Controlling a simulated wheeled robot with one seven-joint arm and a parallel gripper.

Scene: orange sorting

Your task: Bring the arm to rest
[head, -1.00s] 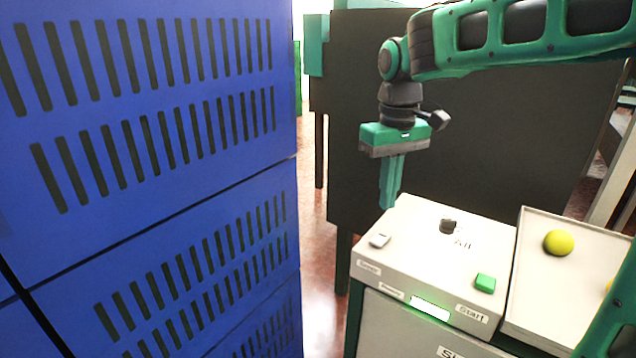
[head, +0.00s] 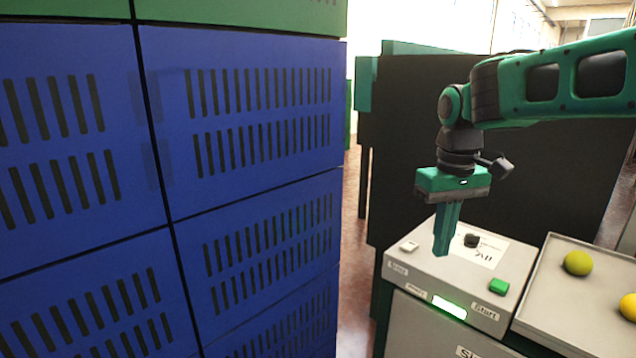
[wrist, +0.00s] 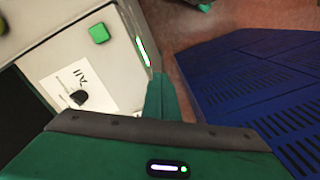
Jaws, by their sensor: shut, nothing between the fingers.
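My green arm (head: 560,88) reaches in from the right in the head view. My gripper (head: 442,250) points down with its green fingers together and nothing between them. It hangs in front of the left part of the control box (head: 425,268) in that view. The gripper's fingers (wrist: 160,98) also show in the wrist view, beside the box's edge. I cannot tell the exact gap between the fingertips and the box.
The box has a green button (head: 498,287), a white button (head: 409,246), a black knob (head: 471,241) and a lit strip (head: 449,307). A tray (head: 560,300) with yellowish fruits (head: 578,263) is at right. Stacked blue crates (head: 260,190) fill the left. A dark panel (head: 420,130) stands behind.

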